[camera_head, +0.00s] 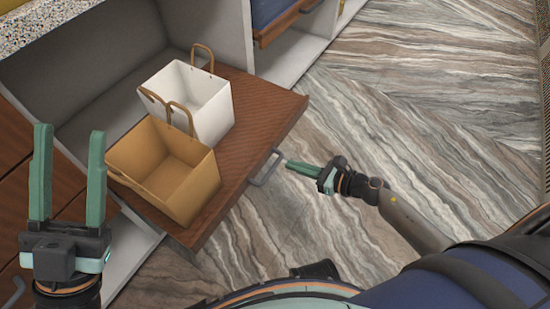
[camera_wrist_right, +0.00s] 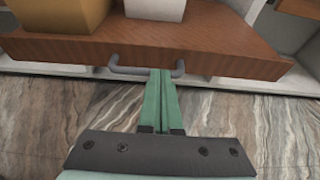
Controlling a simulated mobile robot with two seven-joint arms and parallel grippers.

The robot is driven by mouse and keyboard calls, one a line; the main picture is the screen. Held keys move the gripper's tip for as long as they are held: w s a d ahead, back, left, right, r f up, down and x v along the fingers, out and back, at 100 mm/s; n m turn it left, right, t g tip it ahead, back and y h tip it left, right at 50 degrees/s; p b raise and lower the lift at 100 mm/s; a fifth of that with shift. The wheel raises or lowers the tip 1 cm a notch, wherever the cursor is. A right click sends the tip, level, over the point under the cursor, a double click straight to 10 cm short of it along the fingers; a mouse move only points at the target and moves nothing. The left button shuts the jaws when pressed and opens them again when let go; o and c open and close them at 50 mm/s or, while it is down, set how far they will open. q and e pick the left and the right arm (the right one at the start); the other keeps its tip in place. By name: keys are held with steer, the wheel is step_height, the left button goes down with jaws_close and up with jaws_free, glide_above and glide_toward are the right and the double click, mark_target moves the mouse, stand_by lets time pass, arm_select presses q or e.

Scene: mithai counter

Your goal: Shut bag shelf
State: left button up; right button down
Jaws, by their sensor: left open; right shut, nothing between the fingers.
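The bag shelf (camera_head: 240,160) is a brown wooden pull-out board that sticks out from the cabinet. It also shows in the right wrist view (camera_wrist_right: 215,40). A grey bar handle (camera_head: 266,170) sits on its front edge, and it shows in the right wrist view (camera_wrist_right: 146,72). My right gripper (camera_head: 287,162) is shut and empty, its fingertips close to the handle; I cannot tell whether they touch it. My left gripper (camera_head: 70,135) is open and empty, upright at the left, apart from the shelf.
A white bag (camera_head: 205,108) and a tan bag (camera_head: 165,170), both with looped handles, stand on the shelf. A speckled counter (camera_head: 40,25) is at the upper left. Another drawer (camera_head: 283,22) is at the top. The marbled floor (camera_head: 420,100) to the right is clear.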

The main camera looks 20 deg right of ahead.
mark_target(265, 154)
steer(key=x, duration=0.4)
steer(key=r+x, duration=0.1)
steer(key=x, duration=0.1)
steer(key=shift+w+a, duration=0.25)
steer(key=shift+w, duration=0.1)
arm_select(q)
steer(key=shift+f, duration=0.4)
